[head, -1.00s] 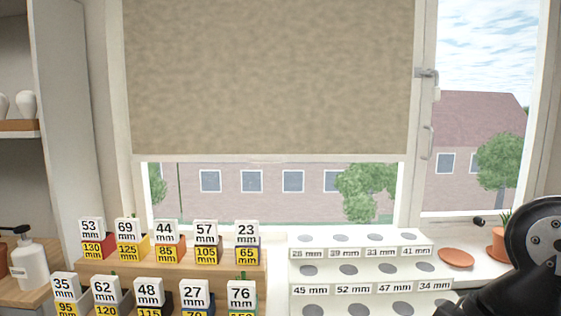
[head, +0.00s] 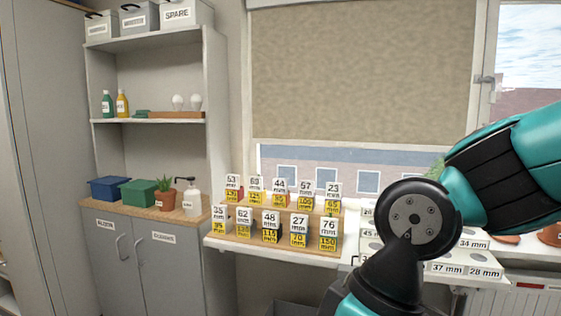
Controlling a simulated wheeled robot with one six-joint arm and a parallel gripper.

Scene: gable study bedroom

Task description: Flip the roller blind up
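The beige roller blind (head: 345,70) hangs over the window in the head view and covers most of the pane. Its pale bottom bar (head: 338,143) lies across the glass, with a strip of buildings showing below it. The right part of the blind's lower edge runs close to my teal and black arm, which fills the lower right of the view. My gripper is not in view, so I cannot see its fingers.
On the sill stands a stepped wooden rack (head: 243,241) with several numbered blocks. A white stepped holder (head: 441,268) is partly behind my arm.

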